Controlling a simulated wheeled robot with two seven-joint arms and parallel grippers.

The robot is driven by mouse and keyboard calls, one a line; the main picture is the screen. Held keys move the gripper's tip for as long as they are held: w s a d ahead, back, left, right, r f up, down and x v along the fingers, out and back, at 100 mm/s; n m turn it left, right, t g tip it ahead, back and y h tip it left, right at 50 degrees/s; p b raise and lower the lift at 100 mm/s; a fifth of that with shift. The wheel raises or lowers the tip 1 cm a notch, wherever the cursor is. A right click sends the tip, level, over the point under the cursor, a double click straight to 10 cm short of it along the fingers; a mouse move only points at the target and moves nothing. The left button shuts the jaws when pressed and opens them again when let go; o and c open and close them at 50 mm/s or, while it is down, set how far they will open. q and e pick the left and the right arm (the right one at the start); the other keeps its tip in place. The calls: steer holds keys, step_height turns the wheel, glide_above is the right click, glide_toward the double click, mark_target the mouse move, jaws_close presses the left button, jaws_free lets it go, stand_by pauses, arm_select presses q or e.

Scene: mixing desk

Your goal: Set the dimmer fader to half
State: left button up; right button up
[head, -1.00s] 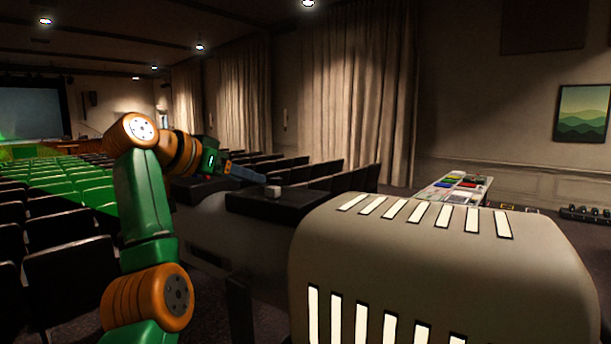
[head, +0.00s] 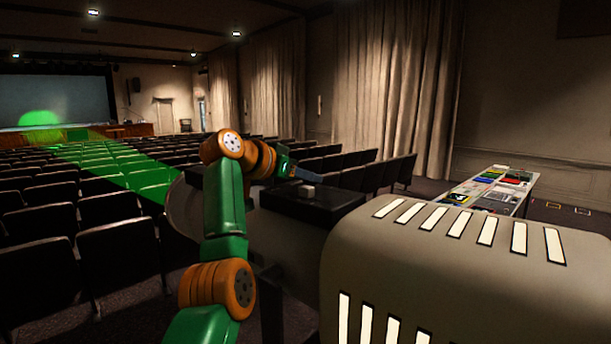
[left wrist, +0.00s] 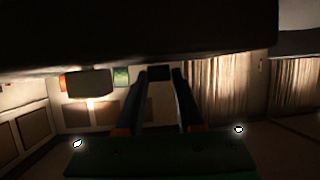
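A small pale block (head: 308,190) stands on top of a long black box (head: 330,206) in the head view; it may be the fader cap, but no scale or markings can be made out. My left gripper (head: 318,178) reaches in from the left, just above and behind the block in the picture. In the left wrist view, which is upside down, the two fingers (left wrist: 160,75) stand apart with a gap between them. The pale block (left wrist: 88,83) is to the left of both fingers, not between them. My right gripper is not in view.
A table (head: 527,190) with several coloured flat items stands at the right. Rows of dark seats (head: 115,245) fill the left, with a green-lit strip across them. A screen (head: 55,98) is far left and curtains (head: 395,90) hang behind.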

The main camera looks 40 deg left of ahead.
arm_select(q)
jaws_close()
steer(key=shift+r, duration=0.1)
stand_by(1.0)
